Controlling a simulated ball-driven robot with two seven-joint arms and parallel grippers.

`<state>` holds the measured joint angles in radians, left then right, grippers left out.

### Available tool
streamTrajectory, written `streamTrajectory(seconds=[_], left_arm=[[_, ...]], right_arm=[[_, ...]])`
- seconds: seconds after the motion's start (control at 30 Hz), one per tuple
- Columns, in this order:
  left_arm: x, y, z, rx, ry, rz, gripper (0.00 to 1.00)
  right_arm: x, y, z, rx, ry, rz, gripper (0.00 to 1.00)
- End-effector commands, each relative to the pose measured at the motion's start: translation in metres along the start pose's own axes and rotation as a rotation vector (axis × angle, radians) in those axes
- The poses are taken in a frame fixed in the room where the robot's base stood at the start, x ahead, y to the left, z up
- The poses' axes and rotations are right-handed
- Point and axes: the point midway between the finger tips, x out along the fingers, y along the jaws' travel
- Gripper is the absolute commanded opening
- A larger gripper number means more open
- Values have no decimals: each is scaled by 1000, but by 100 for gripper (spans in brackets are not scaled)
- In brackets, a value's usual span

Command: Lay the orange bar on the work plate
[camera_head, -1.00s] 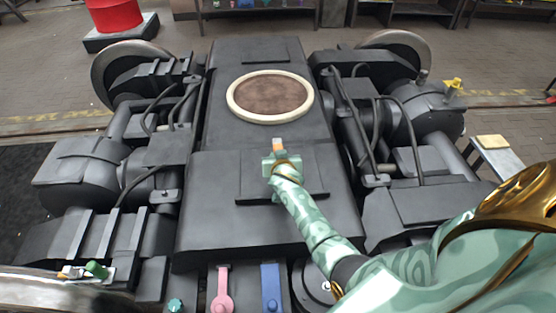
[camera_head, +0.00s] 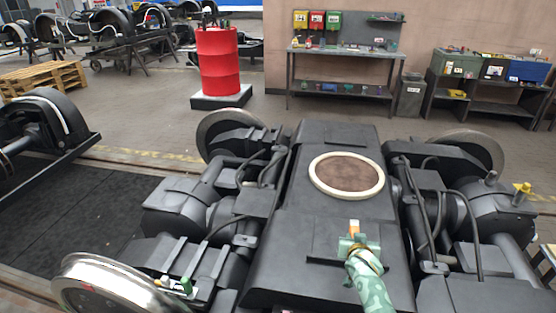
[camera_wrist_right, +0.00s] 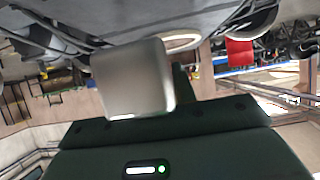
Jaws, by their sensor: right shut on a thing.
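My right gripper (camera_head: 356,241) is over the dark middle deck of the bogie. It is shut on a small orange bar (camera_head: 354,227), whose end shows just beyond the jaws. A flat dark rectangular plate (camera_head: 320,243) lies on the deck under the gripper; I cannot tell whether it is the work plate or whether the bar touches it. In the right wrist view a pale grey block-like shape (camera_wrist_right: 132,80) fills the middle, with no orange showing. My left gripper is not in view.
A round brown disc with a cream rim (camera_head: 319,181) lies beyond the gripper. Dark hoses and housings flank the deck. A small tray with a green piece (camera_head: 186,286) sits near the left wheel. A red drum (camera_head: 218,62) and a bench (camera_head: 345,54) stand behind.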

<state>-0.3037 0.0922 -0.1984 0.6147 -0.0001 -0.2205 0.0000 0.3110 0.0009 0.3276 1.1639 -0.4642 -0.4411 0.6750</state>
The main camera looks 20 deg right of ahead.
Motion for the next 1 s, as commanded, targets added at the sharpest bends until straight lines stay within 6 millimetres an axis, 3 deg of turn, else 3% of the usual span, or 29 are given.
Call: streamTrajectory(seconds=[0.2,0.37,0.47,0.57,0.7,0.8,0.9,1.0], left_arm=[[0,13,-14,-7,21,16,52],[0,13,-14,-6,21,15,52],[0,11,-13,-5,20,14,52],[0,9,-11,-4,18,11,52],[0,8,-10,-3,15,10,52],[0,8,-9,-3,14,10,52],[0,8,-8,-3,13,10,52],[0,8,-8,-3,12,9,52]], right_arm=[[-3,10,5,13,3,21,0],[-21,4,-34,17,9,28,0],[-48,-11,-66,4,10,3,0],[-89,-34,-94,-26,9,-56,0],[-165,-72,-123,-97,7,-187,0],[-223,-94,-135,-153,6,-292,0],[-269,-108,-140,-199,5,-374,0],[-300,-118,-142,-228,4,-426,0]])
